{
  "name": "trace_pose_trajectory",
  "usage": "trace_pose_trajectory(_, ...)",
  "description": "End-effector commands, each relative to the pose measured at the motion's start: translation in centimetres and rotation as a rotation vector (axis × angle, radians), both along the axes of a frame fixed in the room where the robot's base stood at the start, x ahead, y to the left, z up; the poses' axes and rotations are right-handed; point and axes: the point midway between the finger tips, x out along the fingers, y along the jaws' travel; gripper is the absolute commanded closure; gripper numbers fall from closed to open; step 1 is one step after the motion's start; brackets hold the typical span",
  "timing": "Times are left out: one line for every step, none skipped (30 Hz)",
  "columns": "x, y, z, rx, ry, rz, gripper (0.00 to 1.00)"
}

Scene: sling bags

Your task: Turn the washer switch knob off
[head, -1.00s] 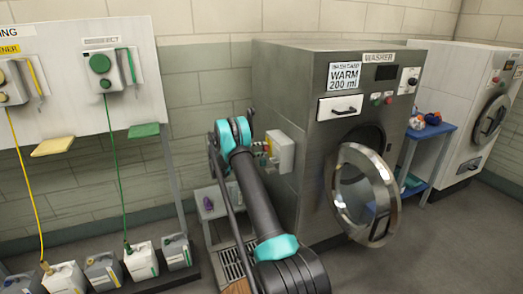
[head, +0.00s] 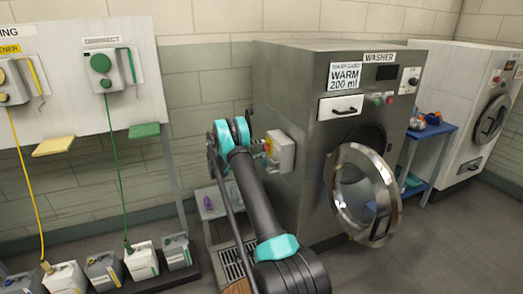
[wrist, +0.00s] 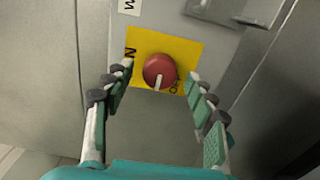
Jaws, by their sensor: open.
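The red round switch knob (wrist: 159,70) sits on a yellow plate (wrist: 193,50) in the wrist view. Its white pointer line points down in the picture, close to the OFF lettering at lower right; an N shows at upper left. My gripper (wrist: 159,76) is open, with one finger on each side of the knob. Gaps show between the fingers and the knob. In the head view, the grey switch box (head: 284,150) is on the washer's (head: 297,85) left side. My arm partly hides the gripper there.
The washer's round door (head: 389,205) stands open at the front. Dispenser panels (head: 60,100) and several jugs stand further left. A metal fitting (wrist: 240,10) is near the plate.

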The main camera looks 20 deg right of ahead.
Motion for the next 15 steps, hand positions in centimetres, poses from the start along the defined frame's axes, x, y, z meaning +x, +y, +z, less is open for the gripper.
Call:
trace_pose_trajectory(0.0,0.8,0.0,0.0,0.0,0.003,0.44)
trace_pose_trajectory(0.0,1.3,0.0,0.0,0.0,0.003,0.44)
trace_pose_trajectory(0.0,2.1,0.0,0.0,0.0,0.004,0.44)
trace_pose_trajectory(0.0,2.7,0.0,0.0,0.0,0.004,0.44)
trace_pose_trajectory(0.0,3.3,0.0,0.0,0.0,0.004,0.44)
trace_pose_trajectory(-0.1,4.2,0.0,0.0,0.0,0.004,0.44)
trace_pose_trajectory(-0.1,4.9,0.0,0.0,0.0,0.004,0.44)
trace_pose_trajectory(-0.1,5.5,0.0,0.0,0.0,0.004,0.44)
trace_pose_trajectory(-0.1,6.2,0.0,0.0,0.0,0.004,0.44)
trace_pose_trajectory(-0.2,6.8,0.0,0.0,0.0,0.004,0.44)
trace_pose_trajectory(-0.2,7.4,0.0,0.0,0.0,0.004,0.44)
trace_pose_trajectory(-0.2,8.1,0.0,0.0,0.0,0.003,0.44)
trace_pose_trajectory(-0.2,8.5,0.0,0.0,0.0,0.004,0.44)
trace_pose_trajectory(-0.2,9.0,0.0,0.0,0.0,0.004,0.44)
trace_pose_trajectory(-0.3,9.5,0.0,0.0,0.0,0.003,0.44)
